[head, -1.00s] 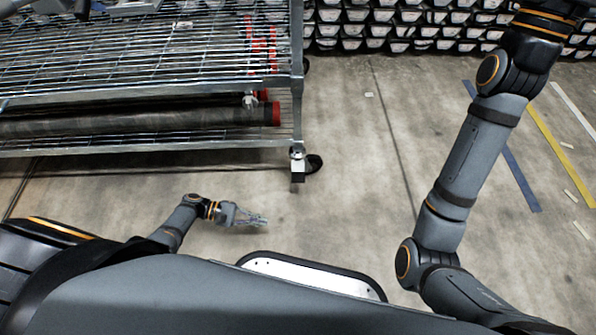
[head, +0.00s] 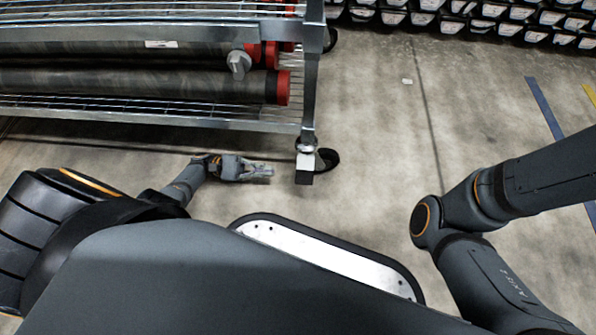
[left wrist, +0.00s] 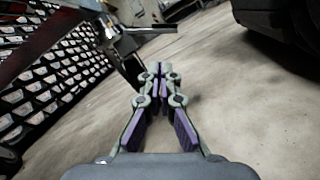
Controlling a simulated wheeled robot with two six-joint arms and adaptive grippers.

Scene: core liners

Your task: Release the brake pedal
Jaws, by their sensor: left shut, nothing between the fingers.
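The caster (head: 327,160) has a dark wheel and stands on the floor under the near right corner post of the wire rack. A pale metal piece with a dark lower end (head: 305,162) sits at its left side; I cannot tell for sure whether this is the brake pedal or whether it is pressed. My left gripper (head: 270,170) is low over the floor, just left of the caster and apart from it. Its fingers (left wrist: 157,72) are shut and empty in the left wrist view. My right gripper is outside the head view; only arm links show.
The wire rack (head: 200,118) holds dark tubes with red ends (head: 283,87) above and behind my left gripper. Stacked trays (head: 470,14) line the back. The concrete floor (head: 375,170) right of the caster is clear.

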